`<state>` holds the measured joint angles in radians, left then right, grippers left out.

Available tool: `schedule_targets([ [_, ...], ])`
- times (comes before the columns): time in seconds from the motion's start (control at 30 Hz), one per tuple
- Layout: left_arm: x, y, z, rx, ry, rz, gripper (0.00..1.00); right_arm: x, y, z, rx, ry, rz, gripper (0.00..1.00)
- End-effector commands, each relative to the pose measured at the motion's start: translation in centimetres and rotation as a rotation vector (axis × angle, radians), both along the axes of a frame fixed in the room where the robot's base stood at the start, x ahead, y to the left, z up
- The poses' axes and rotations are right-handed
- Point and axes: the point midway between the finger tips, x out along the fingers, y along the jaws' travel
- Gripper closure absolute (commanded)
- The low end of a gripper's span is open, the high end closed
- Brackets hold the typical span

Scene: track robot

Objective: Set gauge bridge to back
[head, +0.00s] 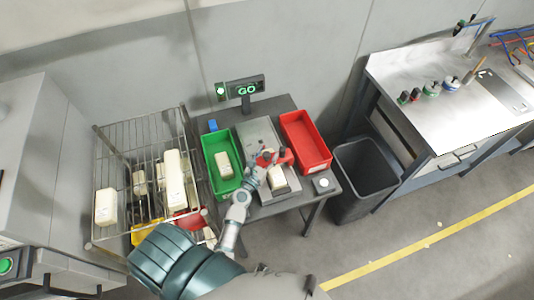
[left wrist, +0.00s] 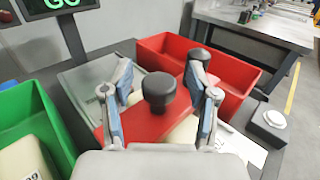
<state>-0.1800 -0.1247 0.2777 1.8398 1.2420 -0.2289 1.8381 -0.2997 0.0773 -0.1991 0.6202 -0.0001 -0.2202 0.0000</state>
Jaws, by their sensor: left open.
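The gauge bridge is a red plate with black knobs (head: 284,157), lying across the grey gauge base (head: 256,133) on the dark table. In the left wrist view the red plate (left wrist: 143,125) carries a near black knob (left wrist: 158,88) and a second black knob behind it. My left gripper (head: 264,161) is open, with its two fingers on either side of the near knob; clear gaps show between fingers and knob. A cream block (head: 278,179) sits on the gauge at the bridge's front side, partly hidden by the gripper. My right gripper is not in view.
A green bin (head: 211,147) with a cream block stands left of the gauge, a red bin (head: 301,131) right. A display reading GO (head: 247,89) stands behind. A white button (head: 323,183) is at front right. A wire rack (head: 110,157) and black waste bin (head: 366,170) flank the table.

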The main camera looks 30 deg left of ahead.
Motion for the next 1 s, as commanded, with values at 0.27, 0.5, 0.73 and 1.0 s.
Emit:
schedule_targets([
  [0.27,0.1,0.0,0.0,0.0,0.001,0.0,0.48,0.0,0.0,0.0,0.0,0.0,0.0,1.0],
  [0.5,0.0,0.0,0.0,0.0,0.001,0.0,1.0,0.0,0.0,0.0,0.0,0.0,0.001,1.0],
  [0.73,0.2,0.2,0.0,0.001,0.0,0.0,1.0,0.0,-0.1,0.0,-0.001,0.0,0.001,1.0],
  [1.0,2.9,4.9,0.0,0.006,-0.003,0.002,1.0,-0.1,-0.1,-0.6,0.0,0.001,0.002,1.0],
])
